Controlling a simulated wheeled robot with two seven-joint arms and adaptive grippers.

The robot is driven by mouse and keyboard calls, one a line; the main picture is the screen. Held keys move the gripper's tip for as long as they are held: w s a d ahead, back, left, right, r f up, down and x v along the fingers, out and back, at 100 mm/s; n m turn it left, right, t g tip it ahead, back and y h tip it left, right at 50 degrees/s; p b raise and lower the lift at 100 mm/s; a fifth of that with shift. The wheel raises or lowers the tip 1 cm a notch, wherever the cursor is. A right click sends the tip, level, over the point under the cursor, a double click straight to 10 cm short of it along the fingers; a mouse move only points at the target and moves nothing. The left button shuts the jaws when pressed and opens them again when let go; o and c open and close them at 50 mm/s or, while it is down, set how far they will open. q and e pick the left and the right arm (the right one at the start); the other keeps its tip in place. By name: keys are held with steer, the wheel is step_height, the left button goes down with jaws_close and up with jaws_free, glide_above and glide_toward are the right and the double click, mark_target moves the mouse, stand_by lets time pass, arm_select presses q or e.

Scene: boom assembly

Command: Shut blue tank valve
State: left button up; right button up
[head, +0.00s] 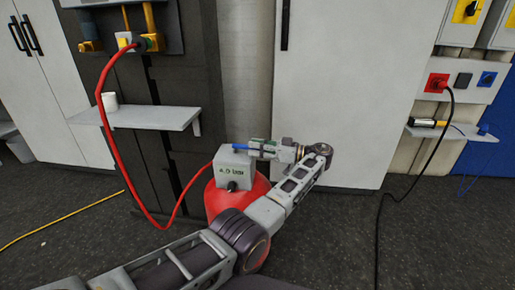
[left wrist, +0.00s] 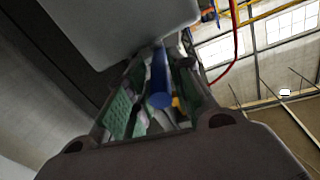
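A red tank (head: 234,196) stands on the floor with a grey box (head: 231,168) on top. A thin blue valve handle (head: 241,147) sticks out at the box's top right, roughly level. My left gripper (head: 254,148) is beside the box at the handle. In the left wrist view the blue handle (left wrist: 160,80) lies between the green finger pads of my left gripper (left wrist: 152,95), with gaps showing at its sides, so the gripper looks open around it. The grey box (left wrist: 125,28) fills the top of that view. The handle's base is hidden. My right gripper is not in view.
A red hose (head: 101,100) runs from a wall outlet (head: 138,42) down to the tank. A shelf (head: 140,117) with a white cup (head: 110,102) is at the left. A black cable (head: 380,215) hangs at the right. Floor between tank and cable is clear.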

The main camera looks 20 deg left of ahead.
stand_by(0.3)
arm_select(q)
steer(key=shift+r, duration=0.1)
steer(key=shift+r, duration=4.9)
